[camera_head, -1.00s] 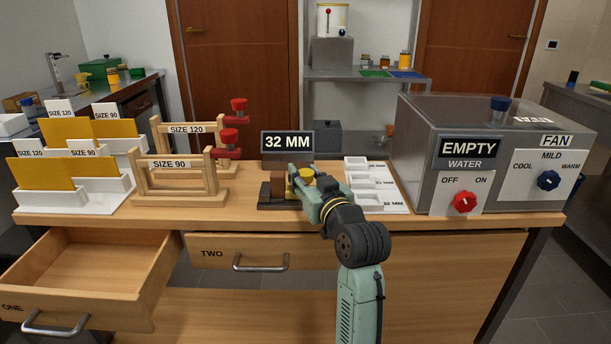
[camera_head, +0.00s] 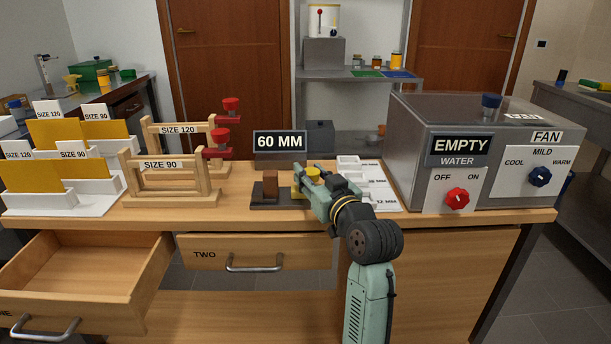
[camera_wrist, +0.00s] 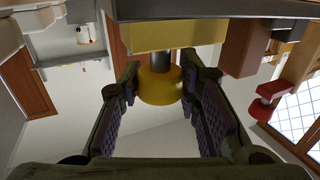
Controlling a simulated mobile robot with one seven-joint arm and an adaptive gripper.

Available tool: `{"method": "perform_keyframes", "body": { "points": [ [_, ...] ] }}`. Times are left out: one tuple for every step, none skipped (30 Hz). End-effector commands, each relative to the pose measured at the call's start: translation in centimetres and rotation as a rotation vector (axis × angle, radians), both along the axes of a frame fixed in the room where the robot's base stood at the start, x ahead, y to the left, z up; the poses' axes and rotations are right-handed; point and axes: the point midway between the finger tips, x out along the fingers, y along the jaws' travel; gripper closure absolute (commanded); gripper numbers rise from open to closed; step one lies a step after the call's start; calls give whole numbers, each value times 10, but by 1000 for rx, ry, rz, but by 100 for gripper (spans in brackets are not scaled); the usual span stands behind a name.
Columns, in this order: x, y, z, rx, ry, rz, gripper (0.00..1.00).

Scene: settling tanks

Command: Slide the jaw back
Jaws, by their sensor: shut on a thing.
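A small vise with a dark base (camera_head: 262,203) stands on the bench. Its brown fixed jaw (camera_head: 270,185) is at the left and its yellow sliding jaw (camera_head: 298,190) is to the right, with a clear gap between them. A yellow knob (camera_head: 312,171) belongs to the sliding jaw. My gripper (camera_head: 315,180) is shut on the knob, partly hiding the jaw. In the wrist view the knob (camera_wrist: 160,86) sits between the two finger pads, with the yellow jaw block (camera_wrist: 160,38) beyond. The display behind (camera_head: 280,143) reads 60 MM.
A white tray with compartments (camera_head: 385,202) lies close right of the vise. Wooden frames (camera_head: 175,195) with red clamps stand left. A grey tank (camera_head: 412,165) with knobs stands right. Drawer one (camera_head: 95,285) is pulled open below the bench.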

Motion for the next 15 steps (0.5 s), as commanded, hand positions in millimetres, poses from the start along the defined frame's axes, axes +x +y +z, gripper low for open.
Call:
{"method": "perform_keyframes", "body": {
  "points": [
    [0, -4, -1, 1, 1, -9, 100],
    [0, -4, 0, 0, 1, -10, 68],
    [0, -5, -1, 0, 1, -10, 66],
    [0, -5, -1, 1, 1, -10, 64],
    [0, -5, -1, 1, 1, -10, 62],
    [0, -5, 0, 1, 1, -10, 61],
    [0, -4, 0, 0, 1, -10, 61],
    [0, -4, 0, 0, 1, -10, 61],
    [0, -4, 0, 0, 1, -9, 61],
    [0, -4, 0, 0, 1, -9, 61],
    [0, -4, 0, 0, 1, -9, 61],
    [0, -4, 0, 0, 1, -9, 61],
    [0, -4, 0, 0, 0, -9, 61],
    [0, -4, 0, 0, 0, -9, 61],
    [-2, -5, 0, 0, 0, -9, 61]
  ]
}}
